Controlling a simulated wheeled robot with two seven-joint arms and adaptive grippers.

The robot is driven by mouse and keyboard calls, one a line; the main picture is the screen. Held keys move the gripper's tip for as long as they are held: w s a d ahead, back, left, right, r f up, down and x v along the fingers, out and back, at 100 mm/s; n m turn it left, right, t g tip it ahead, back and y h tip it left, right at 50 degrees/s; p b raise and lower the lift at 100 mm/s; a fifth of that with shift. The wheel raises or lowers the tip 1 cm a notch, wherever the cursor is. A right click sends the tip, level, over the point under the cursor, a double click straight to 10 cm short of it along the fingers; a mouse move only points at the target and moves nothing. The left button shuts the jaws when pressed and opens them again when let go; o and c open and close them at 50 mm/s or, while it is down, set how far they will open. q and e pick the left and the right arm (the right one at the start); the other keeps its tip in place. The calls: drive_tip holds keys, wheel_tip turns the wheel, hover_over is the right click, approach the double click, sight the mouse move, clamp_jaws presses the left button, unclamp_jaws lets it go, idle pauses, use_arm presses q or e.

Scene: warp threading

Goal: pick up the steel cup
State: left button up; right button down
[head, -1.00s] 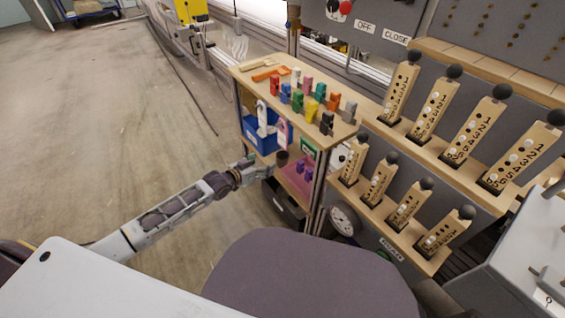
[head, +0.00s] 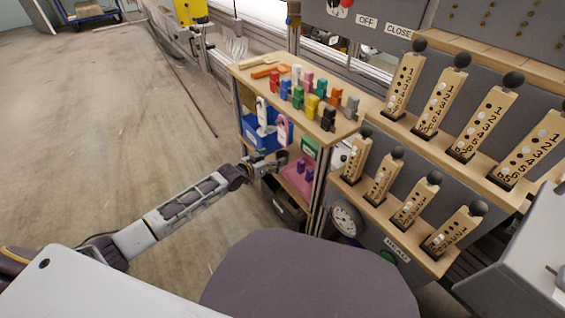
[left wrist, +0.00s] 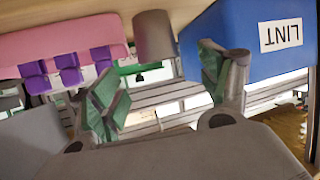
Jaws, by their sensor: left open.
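The steel cup (left wrist: 154,38) is a plain grey cup in the left wrist view, which shows the scene upside down. It stands on a wooden shelf of the cart, between a pink bin and a blue bin. In the head view the cup (head: 282,157) is small and dark, at the open side of the cart. My left gripper (left wrist: 165,88) is open and empty, its green-padded fingers apart. The cup shows in line with the gap between the fingertips, and I cannot tell how far ahead. In the head view the gripper (head: 264,170) is at the cart's side. My right gripper is out of view.
The blue bin labelled LINT (left wrist: 240,40) is close beside one finger. The pink bin (left wrist: 70,45) holds purple pieces on the other side. The cart's top (head: 255,80) carries several coloured blocks. Numbered lever boards (head: 405,85) stand at right.

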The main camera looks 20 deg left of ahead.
sight(286, 153)
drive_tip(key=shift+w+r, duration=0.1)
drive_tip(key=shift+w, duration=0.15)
use_arm(q)
drive_tip(key=shift+b+x, duration=1.3)
drive_tip(key=shift+x, duration=0.3)
drive_tip(key=shift+b+x, duration=0.5)
drive_tip(key=shift+x, duration=0.4)
drive_tip(key=shift+d, duration=0.25)
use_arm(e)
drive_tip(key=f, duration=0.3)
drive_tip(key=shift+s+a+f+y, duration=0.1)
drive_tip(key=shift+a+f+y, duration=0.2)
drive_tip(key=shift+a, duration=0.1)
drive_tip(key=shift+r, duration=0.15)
